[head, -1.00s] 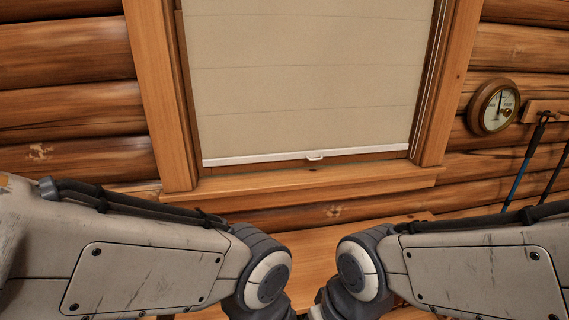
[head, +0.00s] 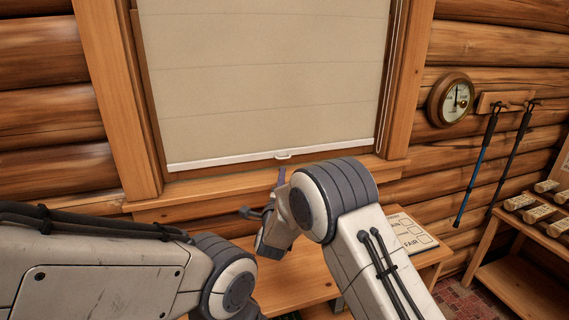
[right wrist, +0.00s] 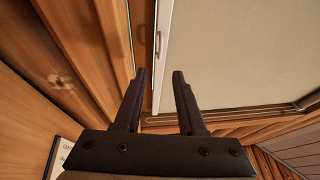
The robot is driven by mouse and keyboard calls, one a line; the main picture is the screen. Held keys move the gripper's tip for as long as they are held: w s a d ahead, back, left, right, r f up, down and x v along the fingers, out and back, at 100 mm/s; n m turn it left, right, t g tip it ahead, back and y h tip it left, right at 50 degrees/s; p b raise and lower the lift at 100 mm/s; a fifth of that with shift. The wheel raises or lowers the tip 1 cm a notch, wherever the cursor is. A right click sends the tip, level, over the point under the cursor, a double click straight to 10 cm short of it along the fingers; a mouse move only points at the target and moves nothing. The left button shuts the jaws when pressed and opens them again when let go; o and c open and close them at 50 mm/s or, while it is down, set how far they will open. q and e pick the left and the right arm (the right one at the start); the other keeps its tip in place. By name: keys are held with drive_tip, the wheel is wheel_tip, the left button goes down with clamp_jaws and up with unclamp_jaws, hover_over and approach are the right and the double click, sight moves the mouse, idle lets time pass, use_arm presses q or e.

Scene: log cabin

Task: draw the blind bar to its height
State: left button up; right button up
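The beige blind (head: 265,70) hangs over the window, with a white blind bar (head: 215,161) along its lower edge, just above the sill. A small white pull tab (head: 283,156) sits mid-bar. My right gripper (head: 281,178) is just below the tab, partly hidden by my own wrist. In the right wrist view my right gripper (right wrist: 159,75) is open and empty. The bar (right wrist: 162,75) runs up the picture past the fingertips, and the tab (right wrist: 158,42) shows beyond them. I see no contact. My left arm shows at lower left; its gripper is out of view.
The wooden sill (head: 200,197) juts out under the window. Below it a bench (head: 300,285) carries a printed card (head: 412,236). A round gauge (head: 451,99) and poles on a hook rack (head: 505,102) are on the right wall. A shelf with small blocks stands at far right.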

drive_tip(key=w+p, duration=0.1)
drive_tip(key=w, duration=0.2)
drive_tip(key=w+p, duration=0.1)
drive_tip(key=w, duration=0.2)
drive_tip(key=w+r, duration=0.1)
drive_tip(key=w, duration=0.2)
drive_tip(key=shift+w+d+r+p, duration=0.1)
drive_tip(key=shift+w+d+p, duration=0.25)
drive_tip(key=shift+p, duration=0.05)
clamp_jaws()
idle(1.0)
